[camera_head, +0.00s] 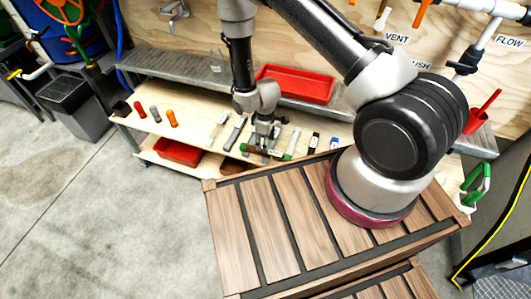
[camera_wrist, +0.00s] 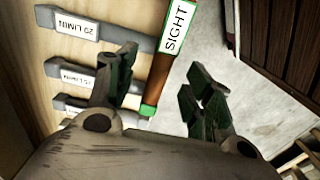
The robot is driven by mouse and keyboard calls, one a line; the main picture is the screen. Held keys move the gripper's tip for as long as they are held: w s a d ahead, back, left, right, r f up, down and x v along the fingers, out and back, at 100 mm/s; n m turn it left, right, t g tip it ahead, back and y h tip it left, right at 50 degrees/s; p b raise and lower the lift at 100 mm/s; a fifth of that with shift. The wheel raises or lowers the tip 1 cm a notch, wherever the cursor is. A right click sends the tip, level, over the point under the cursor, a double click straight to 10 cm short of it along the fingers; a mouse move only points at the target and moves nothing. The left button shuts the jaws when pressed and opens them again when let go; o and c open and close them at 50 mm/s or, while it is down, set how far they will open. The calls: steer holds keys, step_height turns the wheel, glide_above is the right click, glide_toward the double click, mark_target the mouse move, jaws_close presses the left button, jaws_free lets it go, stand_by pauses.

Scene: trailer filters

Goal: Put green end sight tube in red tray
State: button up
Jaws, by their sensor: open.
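The sight tube (camera_wrist: 160,80) shows in the wrist view, with a brown-red body, a green end and a white SIGHT label with a green edge. It lies along the front edge of the wooden bench. My gripper (camera_wrist: 162,70) is open, its dark fingers on either side of the tube; I cannot tell whether they touch it. In the head view my gripper (camera_head: 262,142) is at the bench's front edge and hides part of the tube. One red tray (camera_head: 297,83) is on the raised back shelf. Another red tray (camera_head: 178,152) is on the lower shelf.
Grey tubes with flow labels (camera_wrist: 76,26) lie close beside the sight tube. My own slatted wooden deck (camera_head: 285,225) is in front. Open concrete floor (camera_head: 90,220) lies to the left.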

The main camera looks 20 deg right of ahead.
steer(key=f, duration=0.6)
steer(key=shift+s, duration=0.35)
jaws_close()
